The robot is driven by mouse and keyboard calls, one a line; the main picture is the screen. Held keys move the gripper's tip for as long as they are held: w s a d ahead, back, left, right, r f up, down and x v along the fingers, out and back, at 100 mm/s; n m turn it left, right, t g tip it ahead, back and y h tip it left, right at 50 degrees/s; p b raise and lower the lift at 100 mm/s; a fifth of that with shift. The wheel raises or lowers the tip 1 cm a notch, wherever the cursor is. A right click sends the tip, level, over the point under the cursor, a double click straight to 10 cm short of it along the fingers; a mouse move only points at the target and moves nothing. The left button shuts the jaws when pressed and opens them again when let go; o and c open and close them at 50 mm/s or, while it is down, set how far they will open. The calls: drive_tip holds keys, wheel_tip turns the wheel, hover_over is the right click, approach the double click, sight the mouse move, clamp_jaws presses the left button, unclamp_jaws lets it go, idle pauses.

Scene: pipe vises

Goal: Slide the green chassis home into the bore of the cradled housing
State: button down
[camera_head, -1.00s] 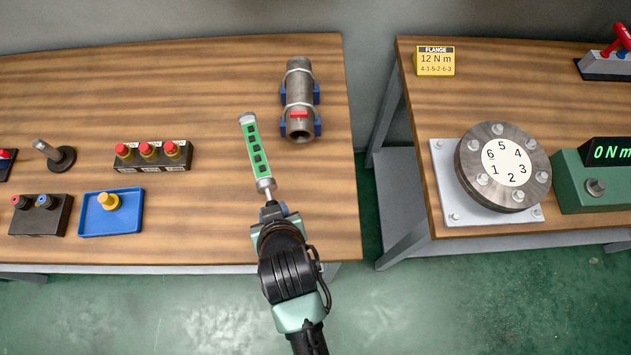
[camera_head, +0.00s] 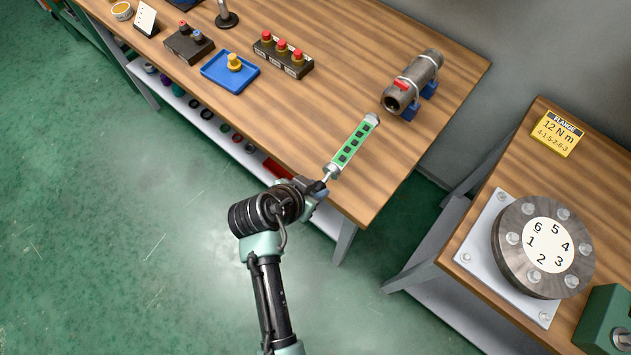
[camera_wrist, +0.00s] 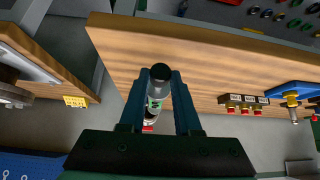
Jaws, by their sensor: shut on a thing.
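The green chassis (camera_head: 353,145) is a long green bar with dark square blocks and silver ends. My gripper (camera_head: 320,188) is shut on the thin rod at its near end, and the chassis points up and right. In the wrist view the chassis (camera_wrist: 159,90) shows end-on between my gripper's fingers (camera_wrist: 160,108). The housing (camera_head: 420,75) is a grey metal tube with a red mark, lying in blue cradles (camera_head: 410,112) near the table's right end. Its open bore (camera_head: 391,103) faces down-left. The chassis's far end is outside the bore, a short way below it.
The wooden table (camera_head: 340,85) also holds a box with red knobs (camera_head: 283,54), a blue tray (camera_head: 230,72) and a black box (camera_head: 189,43). A second table with a bolted flange (camera_head: 543,246) stands at the right across a gap. The wood around the housing is clear.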

sight(337, 164)
drive_tip(key=shift+w+r+m, duration=0.2)
drive_tip(key=shift+w+m, duration=0.2)
drive_tip(key=shift+w, duration=0.2)
drive_tip(key=shift+s, duration=0.1)
drive_tip(key=shift+w+d+b, duration=0.25)
drive_tip(key=shift+w+d, duration=0.35)
drive_tip(key=shift+w, duration=0.15)
drive_tip(key=shift+w+d+b, duration=0.2)
drive_tip(key=shift+w+d, duration=0.35)
drive_tip(key=shift+w, duration=0.3)
drive_tip(key=shift+w+d+b, duration=0.3)
drive_tip(key=shift+w+d, duration=0.35)
drive_tip(key=shift+w, duration=0.15)
